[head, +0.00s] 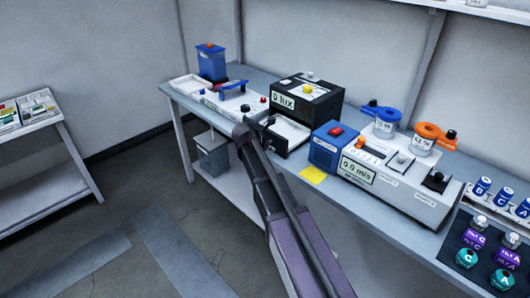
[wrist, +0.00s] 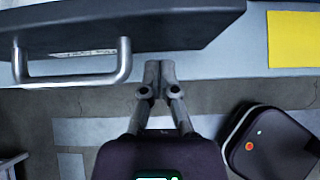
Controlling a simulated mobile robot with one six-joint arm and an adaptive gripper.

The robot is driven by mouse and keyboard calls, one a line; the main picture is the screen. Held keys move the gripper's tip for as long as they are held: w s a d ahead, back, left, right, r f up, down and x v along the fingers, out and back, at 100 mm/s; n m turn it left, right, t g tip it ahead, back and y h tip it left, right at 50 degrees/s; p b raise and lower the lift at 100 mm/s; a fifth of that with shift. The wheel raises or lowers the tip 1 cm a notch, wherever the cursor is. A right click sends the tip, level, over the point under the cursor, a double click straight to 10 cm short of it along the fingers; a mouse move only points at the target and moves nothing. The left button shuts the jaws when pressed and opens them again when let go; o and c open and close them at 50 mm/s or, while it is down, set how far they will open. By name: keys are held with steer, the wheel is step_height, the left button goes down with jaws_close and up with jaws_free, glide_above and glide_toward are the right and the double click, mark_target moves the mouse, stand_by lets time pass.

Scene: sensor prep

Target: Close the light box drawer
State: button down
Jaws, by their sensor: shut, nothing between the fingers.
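The light box (head: 322,103) is a black box with a "0 lux" display on the bench. Its drawer (head: 289,131) is pulled out towards the front, with a pale inside and a dark front. In the wrist view the dark drawer front (wrist: 190,25) crosses the top, with a silver bar handle (wrist: 80,79) at left. My gripper (wrist: 159,72) is shut and empty, to the right of the handle and close to the drawer front; whether it touches is unclear. In the head view my gripper (head: 260,120) is at the drawer's front, and my arm hides part of it.
A blue box with a red button (head: 328,145) stands right of the drawer, with a yellow note (head: 313,174) before it. A white device (head: 227,103) is at left. A grey bin (head: 212,155) is below the bench. The floor in front is clear.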

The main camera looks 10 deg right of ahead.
steer(key=shift+w+d, duration=0.4)
steer(key=shift+d, duration=0.1)
steer(key=shift+w+a, duration=0.1)
steer(key=shift+w, duration=0.05)
